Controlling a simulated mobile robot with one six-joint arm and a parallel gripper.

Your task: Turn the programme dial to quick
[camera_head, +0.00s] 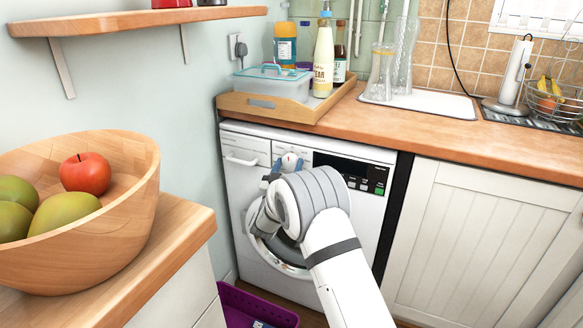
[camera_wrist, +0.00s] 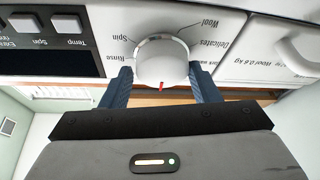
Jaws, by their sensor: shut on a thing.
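The programme dial (camera_wrist: 161,60) is a round white knob with a silver rim on the front panel of the white washing machine (camera_head: 232,195). My gripper (camera_wrist: 161,82) has one blue-grey finger on each side of the dial and is shut on it. A red mark on the dial points down in the wrist view, where the panel lettering appears upside down. Rinse, Spin, Wool and Delicates can be read around the dial. I cannot make out a quick label; the fingers hide part of the ring. In the head view the dial (camera_head: 290,161) shows just above my wrist.
The detergent drawer (camera_head: 241,155) is left of the dial, the black display (camera_head: 350,175) right. A wooden tray (camera_head: 262,106) with bottles stands on the worktop above. A fruit bowl (camera_head: 120,215) on a counter is at the left, and a purple crate (camera_head: 250,305) is on the floor.

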